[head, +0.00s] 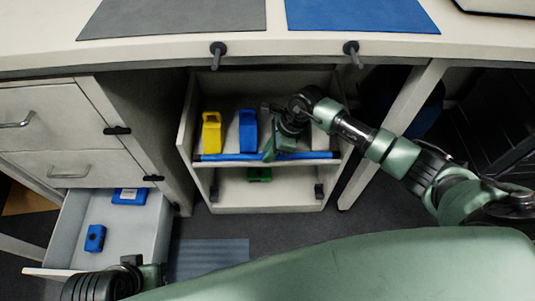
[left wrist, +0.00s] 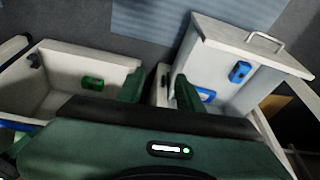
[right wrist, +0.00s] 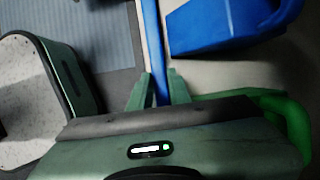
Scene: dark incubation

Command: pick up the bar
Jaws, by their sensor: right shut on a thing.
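The blue bar (head: 225,157) runs across the front edge of the upper shelf in the head view. My right gripper (head: 270,152) is shut around it a little right of its middle. In the right wrist view the bar (right wrist: 153,45) passes between the two fingertips (right wrist: 158,88). An end of a blue bar also shows at the left edge of the left wrist view (left wrist: 15,125). My left gripper (left wrist: 158,92) is open and empty, its fingers apart, away from the bar. In the head view only part of the left arm shows at the bottom left.
A yellow block (head: 211,133) and a blue block (head: 248,130) stand on the shelf (head: 228,113) behind the bar. A green object (head: 259,175) sits on the lower shelf. An open drawer (head: 130,222) at left holds blue items (head: 95,238). Desk legs flank the shelf unit.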

